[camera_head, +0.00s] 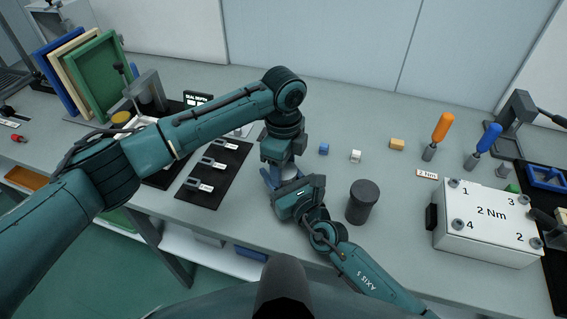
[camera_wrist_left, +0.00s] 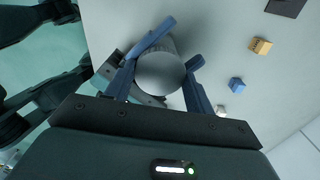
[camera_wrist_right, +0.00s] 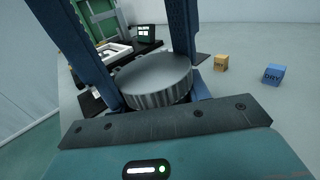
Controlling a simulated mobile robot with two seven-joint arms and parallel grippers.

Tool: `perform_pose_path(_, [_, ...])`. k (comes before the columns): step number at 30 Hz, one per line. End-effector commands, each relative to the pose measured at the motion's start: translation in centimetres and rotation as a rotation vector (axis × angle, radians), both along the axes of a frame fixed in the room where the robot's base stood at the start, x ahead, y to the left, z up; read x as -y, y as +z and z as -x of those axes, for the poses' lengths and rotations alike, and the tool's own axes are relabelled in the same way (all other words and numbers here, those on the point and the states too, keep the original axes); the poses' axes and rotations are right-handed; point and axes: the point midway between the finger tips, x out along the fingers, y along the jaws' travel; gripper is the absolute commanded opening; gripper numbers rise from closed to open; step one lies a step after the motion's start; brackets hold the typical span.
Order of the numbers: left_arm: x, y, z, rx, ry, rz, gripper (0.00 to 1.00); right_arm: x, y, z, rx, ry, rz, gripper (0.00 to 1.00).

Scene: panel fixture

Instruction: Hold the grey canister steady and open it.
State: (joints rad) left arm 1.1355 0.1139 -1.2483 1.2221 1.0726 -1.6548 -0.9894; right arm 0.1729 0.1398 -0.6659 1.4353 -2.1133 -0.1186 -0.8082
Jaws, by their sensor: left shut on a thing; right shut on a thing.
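The grey canister shows its round, ridged lid between blue fingers in the left wrist view (camera_wrist_left: 160,72) and the right wrist view (camera_wrist_right: 155,80). My left gripper (camera_head: 279,172) comes down from above and is shut on the lid, one finger on each side. My right gripper (camera_head: 288,184) reaches in low from the front and is shut on the canister below the lid. The lid sits level on the canister; whether it has turned cannot be told. In the head view the arms hide most of the canister, and its body is mostly hidden in the wrist views.
A dark cylinder (camera_head: 362,203) stands just right of my right gripper. Small blue (camera_head: 324,149), white (camera_head: 355,156) and yellow (camera_head: 397,144) blocks lie behind it. A white 2 Nm box (camera_head: 487,229) is at right, a black mat (camera_head: 214,172) at left.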

Motion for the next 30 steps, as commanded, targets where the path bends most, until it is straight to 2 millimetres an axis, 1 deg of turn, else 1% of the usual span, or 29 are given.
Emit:
perform_pose_path(7, [0.0, 0.0, 0.0, 0.0, 0.006, 0.001, 0.27, 0.0, 0.0, 0.0, -0.001, 0.0, 0.001, 0.0])
perform_pose_path(8, [0.0, 0.0, 0.0, 0.0, 0.006, 0.001, 0.55, 0.0, 0.0, 0.0, -0.001, 0.0, 0.001, 0.0])
perform_pose_path(15, [0.0, 0.0, 0.0, 0.0, 0.005, 0.0, 0.75, 0.0, 0.0, 0.0, -0.001, 0.0, 0.001, 0.0])
perform_pose_path(24, [0.0, 0.2, 0.1, -0.002, 0.004, 0.0, 0.76, 0.1, 0.0, 0.0, -0.001, -0.001, 0.001, 0.0])
perform_pose_path(26, [0.0, 0.6, 0.1, -0.002, 0.004, 0.0, 0.76, 0.1, 0.0, 0.0, -0.001, -0.001, 0.001, 0.0])
perform_pose_path(30, [0.1, 2.3, 0.1, -0.001, 0.002, 0.003, 0.76, 0.1, 0.0, 0.0, -0.001, -0.001, 0.001, 0.0])
